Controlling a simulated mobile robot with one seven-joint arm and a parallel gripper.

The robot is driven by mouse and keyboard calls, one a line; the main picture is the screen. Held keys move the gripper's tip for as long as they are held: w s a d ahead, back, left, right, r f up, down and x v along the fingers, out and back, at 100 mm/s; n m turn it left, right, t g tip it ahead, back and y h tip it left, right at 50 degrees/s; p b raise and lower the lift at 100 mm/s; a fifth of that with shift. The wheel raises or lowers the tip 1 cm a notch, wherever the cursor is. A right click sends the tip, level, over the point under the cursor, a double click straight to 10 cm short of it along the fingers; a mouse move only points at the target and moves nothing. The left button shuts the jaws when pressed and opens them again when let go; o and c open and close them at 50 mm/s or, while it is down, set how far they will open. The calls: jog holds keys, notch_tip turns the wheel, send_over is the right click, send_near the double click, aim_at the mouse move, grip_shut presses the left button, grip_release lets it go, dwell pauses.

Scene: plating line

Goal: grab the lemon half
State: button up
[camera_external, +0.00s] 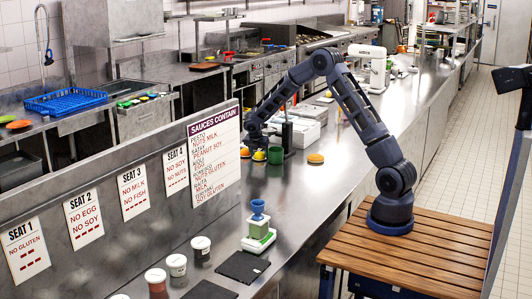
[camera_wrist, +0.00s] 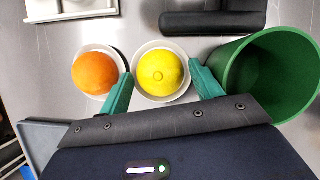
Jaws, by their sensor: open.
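The lemon half (camera_wrist: 160,68) is a round yellow dome with a small nub, sitting in a small white bowl (camera_wrist: 139,96) in the middle of the wrist view. It is a small yellow spot (camera_external: 259,155) in the external view, below my gripper (camera_external: 257,145). My gripper's teal fingers (camera_wrist: 161,80) are open and empty in the wrist view. One finger is at the left side of the lemon's bowl, the other at its right. Whether they touch the bowl, and their exact height over it, I cannot tell.
An orange fruit (camera_wrist: 95,73) in another white bowl is close on the left. A green cup (camera_wrist: 265,75) stands close on the right, near the right finger. A dark block (camera_wrist: 212,20) lies behind. An orange-topped disc (camera_external: 316,158) sits apart on the steel counter (camera_external: 345,150).

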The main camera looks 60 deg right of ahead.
jog(key=c, duration=0.7)
jog(key=shift+c, duration=0.2)
